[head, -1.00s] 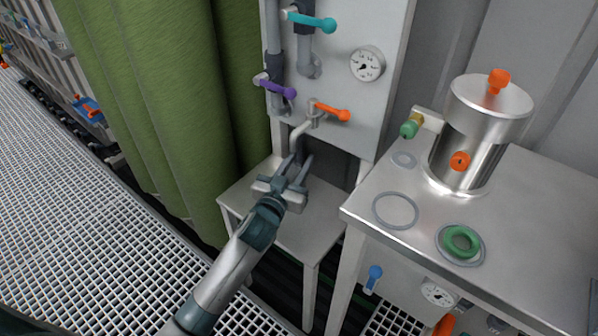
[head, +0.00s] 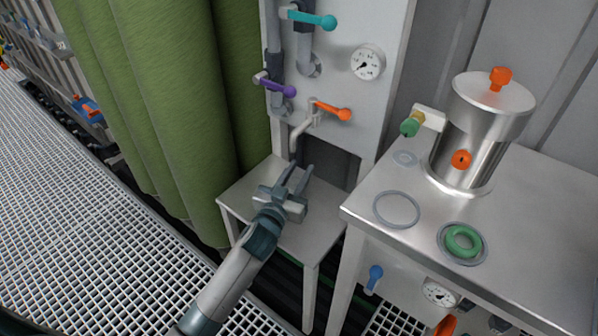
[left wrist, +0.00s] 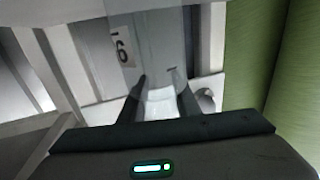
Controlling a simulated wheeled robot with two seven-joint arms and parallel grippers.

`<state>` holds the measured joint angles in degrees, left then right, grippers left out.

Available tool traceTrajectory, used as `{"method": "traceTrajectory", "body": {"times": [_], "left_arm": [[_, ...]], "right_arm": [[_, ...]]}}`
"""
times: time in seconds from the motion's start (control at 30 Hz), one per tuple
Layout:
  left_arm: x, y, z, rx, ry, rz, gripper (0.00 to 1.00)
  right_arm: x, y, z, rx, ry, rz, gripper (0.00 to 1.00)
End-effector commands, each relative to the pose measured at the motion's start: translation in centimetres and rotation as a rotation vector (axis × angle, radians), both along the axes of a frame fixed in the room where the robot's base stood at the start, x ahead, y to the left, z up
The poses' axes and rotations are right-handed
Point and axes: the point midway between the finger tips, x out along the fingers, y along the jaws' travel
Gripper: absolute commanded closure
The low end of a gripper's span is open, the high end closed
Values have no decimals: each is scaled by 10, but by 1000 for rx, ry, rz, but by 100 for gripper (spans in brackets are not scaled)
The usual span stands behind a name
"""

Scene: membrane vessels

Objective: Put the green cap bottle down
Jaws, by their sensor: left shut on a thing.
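My left gripper (head: 295,174) is over the small low metal table (head: 320,224), in front of the tap. In the left wrist view its two fingers (left wrist: 160,86) are shut on a pale, see-through body, the bottle (left wrist: 152,48), with dark marks on it. In the head view the bottle is hard to make out between the fingers. Its green cap does not show, and I cannot tell whether its base touches the table. My right gripper is not in view.
A bent tap pipe (head: 299,134) with an orange lever (head: 333,111) stands just behind the gripper. A green curtain (head: 165,110) hangs at left. The higher table (head: 520,222) at right carries a steel vessel (head: 475,135), rings and a green gasket (head: 461,241).

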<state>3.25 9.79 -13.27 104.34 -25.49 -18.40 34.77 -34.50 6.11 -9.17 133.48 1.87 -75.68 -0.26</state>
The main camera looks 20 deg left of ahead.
Motion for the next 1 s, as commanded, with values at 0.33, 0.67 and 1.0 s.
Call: {"method": "traceTrajectory", "body": {"times": [0.33,0.67,1.0], "left_arm": [[0,0,0,0,1,0,52],[-12,1,2,-1,0,0,52],[-64,5,2,-1,2,0,52]], "right_arm": [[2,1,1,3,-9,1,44],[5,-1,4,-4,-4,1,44],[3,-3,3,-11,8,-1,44]]}}
